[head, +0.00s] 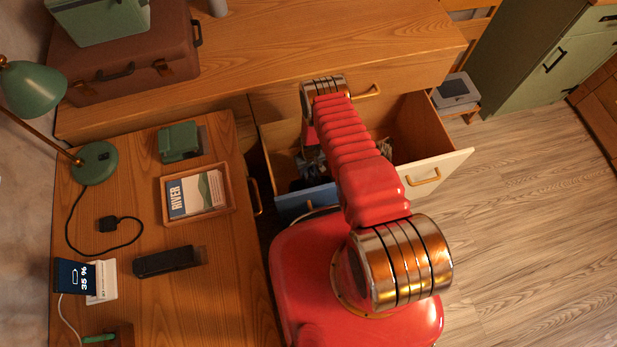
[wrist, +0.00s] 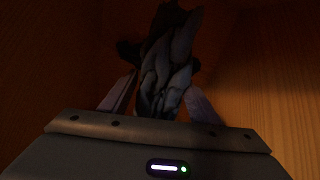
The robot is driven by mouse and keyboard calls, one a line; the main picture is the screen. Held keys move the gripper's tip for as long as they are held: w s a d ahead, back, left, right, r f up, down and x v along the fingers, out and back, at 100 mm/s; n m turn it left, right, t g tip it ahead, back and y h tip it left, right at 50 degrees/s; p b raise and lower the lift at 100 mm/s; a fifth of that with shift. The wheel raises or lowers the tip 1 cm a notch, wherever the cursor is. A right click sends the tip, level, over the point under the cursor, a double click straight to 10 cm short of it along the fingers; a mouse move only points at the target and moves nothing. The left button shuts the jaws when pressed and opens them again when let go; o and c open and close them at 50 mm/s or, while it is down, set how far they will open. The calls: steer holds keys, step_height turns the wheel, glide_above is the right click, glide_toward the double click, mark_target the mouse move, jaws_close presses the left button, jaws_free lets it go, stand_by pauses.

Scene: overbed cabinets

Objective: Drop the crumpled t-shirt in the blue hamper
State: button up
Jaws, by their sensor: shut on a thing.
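The crumpled t-shirt (wrist: 167,80) is a grey, folded bunch of cloth in the wrist view. My gripper (wrist: 160,104) is shut on it, with a pale finger on each side. In the head view my red arm reaches over an open drawer and hides most of the gripper. A blue piece (head: 308,199) shows beside my arm at the drawer's near left; it may be the hamper, but most of it is hidden. Dark and grey cloth (head: 312,183) shows just above the blue piece; I cannot tell whether it is the held t-shirt.
The open wooden drawer (head: 418,128) has a pale front with a brass handle. A chair (head: 457,92) stands at upper right. The floor at right is clear.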

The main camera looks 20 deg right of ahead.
steer(key=shift+f, duration=1.4)
steer(key=shift+f, duration=1.85)
steer(key=shift+f, duration=0.25)
steer(key=o, duration=1.3)
steer(key=shift+c, duration=0.2)
steer(key=shift+d+r, duration=0.1)
steer(key=shift+r, duration=6.15)
